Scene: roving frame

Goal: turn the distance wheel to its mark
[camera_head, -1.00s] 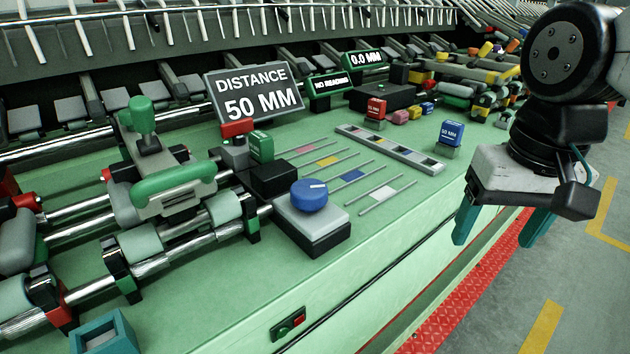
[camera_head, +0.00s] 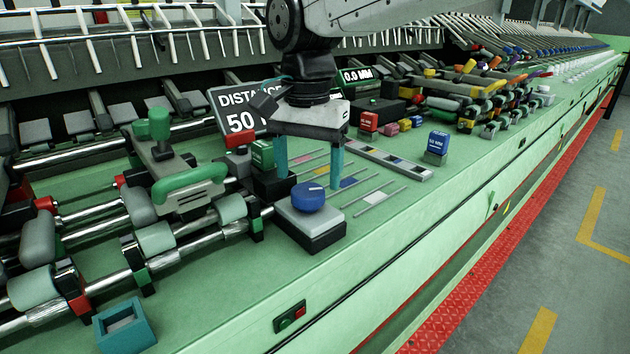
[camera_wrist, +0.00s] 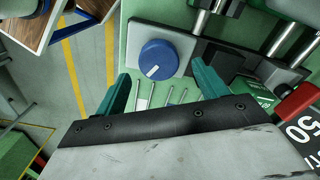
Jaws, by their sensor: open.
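The distance wheel is a blue knob (camera_head: 308,196) with a white pointer line, on a grey and black block (camera_head: 310,226) on the green bench. It also shows in the wrist view (camera_wrist: 158,60), its white line towards the lower left there. My gripper (camera_head: 308,178) is open and empty, its two teal fingers pointing down above and behind the knob. In the wrist view the fingers (camera_wrist: 165,85) are spread apart, with the knob beyond their tips, not between them. A dark sign (camera_head: 232,110) reading DISTANCE 50 is partly hidden by my arm. I cannot make out a mark beside the knob.
A green handle (camera_head: 188,184) on metal rollers stands left of the knob. A red-topped post (camera_head: 238,138) and a green block (camera_head: 262,154) stand close behind it. A slotted grey rail (camera_head: 390,160) and a blue 50 MM block (camera_head: 438,143) lie to the right.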

